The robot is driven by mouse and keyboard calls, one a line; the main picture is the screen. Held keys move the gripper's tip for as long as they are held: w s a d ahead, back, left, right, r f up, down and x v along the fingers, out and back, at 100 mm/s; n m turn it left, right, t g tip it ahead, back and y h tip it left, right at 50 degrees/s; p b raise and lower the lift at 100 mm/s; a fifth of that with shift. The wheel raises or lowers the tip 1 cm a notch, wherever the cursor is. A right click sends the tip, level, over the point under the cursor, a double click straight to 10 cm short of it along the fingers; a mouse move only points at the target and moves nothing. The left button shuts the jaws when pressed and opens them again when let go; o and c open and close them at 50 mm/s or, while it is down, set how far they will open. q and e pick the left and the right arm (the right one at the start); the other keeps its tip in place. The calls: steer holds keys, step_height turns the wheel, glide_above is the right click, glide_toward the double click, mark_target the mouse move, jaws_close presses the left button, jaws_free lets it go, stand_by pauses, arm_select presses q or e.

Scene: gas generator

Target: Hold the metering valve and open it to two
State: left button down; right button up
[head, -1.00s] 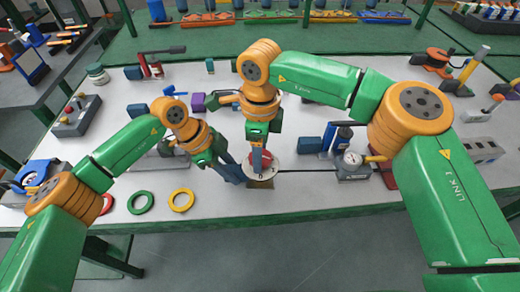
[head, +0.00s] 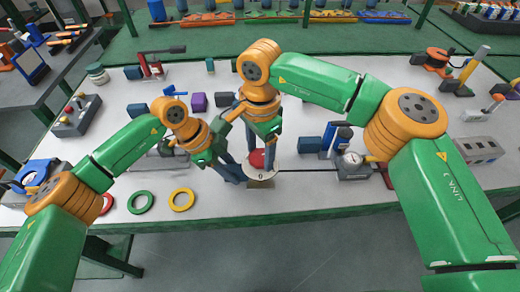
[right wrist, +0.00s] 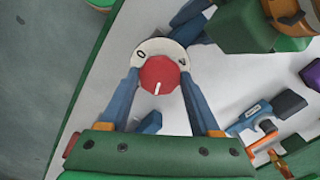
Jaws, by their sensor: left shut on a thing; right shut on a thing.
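The metering valve has a red knob (head: 257,158) on a round white dial (head: 262,174), near the table's front edge. A "0" shows on the dial's front side. In the right wrist view the red knob (right wrist: 160,75) has a white mark pointing down toward my wrist, away from the "0" at its upper left. My right gripper (right wrist: 159,77) comes from above, its blue fingers shut on either side of the knob. My left gripper (head: 240,173) reaches in from the left, shut at the valve's left side below the dial; its exact contact is hidden.
A gauge (head: 352,160) on a grey block stands right of the valve, with a dark line running toward it. A green ring (head: 141,192) and a yellow ring (head: 181,191) lie to the left. Blue blocks and a purple block (head: 198,102) stand behind.

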mark_target(260, 156)
steer(key=shift+n, duration=0.4)
steer(key=o, duration=1.4)
step_height(260, 156, up, 12)
